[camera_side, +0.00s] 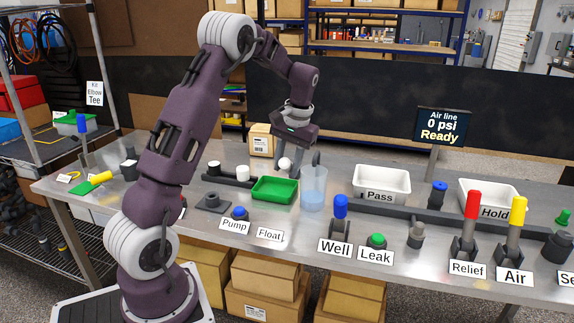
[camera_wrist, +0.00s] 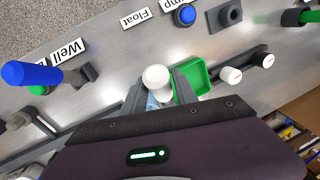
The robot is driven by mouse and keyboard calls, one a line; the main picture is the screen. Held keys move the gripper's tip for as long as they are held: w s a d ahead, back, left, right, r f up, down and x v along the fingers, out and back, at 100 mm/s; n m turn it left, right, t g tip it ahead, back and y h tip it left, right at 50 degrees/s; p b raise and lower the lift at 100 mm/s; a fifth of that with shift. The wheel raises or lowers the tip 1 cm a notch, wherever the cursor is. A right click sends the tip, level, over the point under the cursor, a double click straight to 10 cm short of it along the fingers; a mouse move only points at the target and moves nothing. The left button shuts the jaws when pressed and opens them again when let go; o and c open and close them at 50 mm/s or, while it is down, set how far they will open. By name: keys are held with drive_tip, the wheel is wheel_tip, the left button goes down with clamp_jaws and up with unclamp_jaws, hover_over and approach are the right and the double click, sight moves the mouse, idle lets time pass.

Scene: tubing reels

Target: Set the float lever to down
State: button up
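The Float label (camera_side: 269,235) lies at the table's front edge; it also shows in the wrist view (camera_wrist: 135,19). No lever stands directly at it. A white rounded knob (camera_side: 284,163) shows behind the green tray, by my gripper (camera_side: 297,160); I cannot tell for sure that it belongs to the float lever. In the wrist view the white knob (camera_wrist: 157,78) is between the fingertips of my gripper (camera_wrist: 160,88), which look parted with a narrow gap beside the knob. Contact is not clear. The knob's lower part and base are hidden.
A green tray (camera_side: 274,201) and a clear bluish cup (camera_side: 313,189) stand close to my gripper. The blue Pump button (camera_side: 239,212) is left of the Float label, the blue Well lever (camera_side: 341,208) right. A white Pass bin (camera_side: 382,185) is further right.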

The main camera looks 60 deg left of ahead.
clamp_jaws()
idle(1.1)
